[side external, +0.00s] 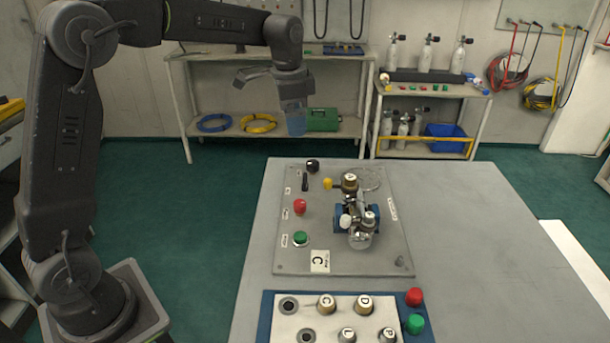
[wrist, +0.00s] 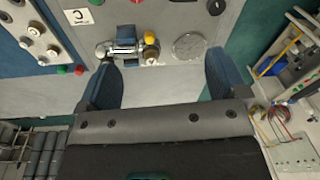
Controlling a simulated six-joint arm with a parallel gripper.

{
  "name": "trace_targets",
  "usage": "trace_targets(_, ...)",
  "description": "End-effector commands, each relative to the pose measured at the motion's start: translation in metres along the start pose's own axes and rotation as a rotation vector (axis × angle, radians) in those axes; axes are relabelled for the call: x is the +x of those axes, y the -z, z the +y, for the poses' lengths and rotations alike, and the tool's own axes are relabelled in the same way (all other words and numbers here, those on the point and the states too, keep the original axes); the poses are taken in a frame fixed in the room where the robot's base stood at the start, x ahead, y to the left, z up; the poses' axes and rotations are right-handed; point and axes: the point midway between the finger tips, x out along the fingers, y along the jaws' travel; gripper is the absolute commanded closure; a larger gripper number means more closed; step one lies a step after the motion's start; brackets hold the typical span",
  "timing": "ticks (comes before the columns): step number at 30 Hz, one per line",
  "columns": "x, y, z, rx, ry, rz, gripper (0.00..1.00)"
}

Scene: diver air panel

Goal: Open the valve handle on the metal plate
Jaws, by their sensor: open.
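The metal plate (side external: 340,262) lies on the grey table and carries a chrome valve assembly (side external: 362,222) held in a blue clamp (side external: 341,214). A brass knob (side external: 349,181) is at its far end and a small white knob (side external: 345,222) at its near side. Which part is the valve handle is unclear. My gripper (side external: 297,128) is open and empty, high above and beyond the plate's far edge, touching nothing. In the wrist view, the open blue fingers (wrist: 166,78) frame the space below the valve assembly (wrist: 122,48), with a yellow knob (wrist: 150,38) beside it.
The plate also has a red knob (side external: 300,206), a green knob (side external: 300,239) and a black knob (side external: 313,165). A second panel (side external: 330,333) with several knobs sits at the table's front. The table's right side (side external: 470,230) is clear. Shelves (side external: 270,130) stand behind.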

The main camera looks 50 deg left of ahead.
Motion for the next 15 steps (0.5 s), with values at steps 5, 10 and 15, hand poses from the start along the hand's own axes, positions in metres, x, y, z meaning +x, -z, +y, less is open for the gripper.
trace_targets(5,0.049,0.021,-0.040,0.114,-0.055,-0.054,0.09)
trace_targets(10,0.072,0.028,-0.056,0.173,-0.081,-0.074,0.09)
trace_targets(15,0.085,0.028,-0.058,0.185,-0.087,-0.078,0.09)
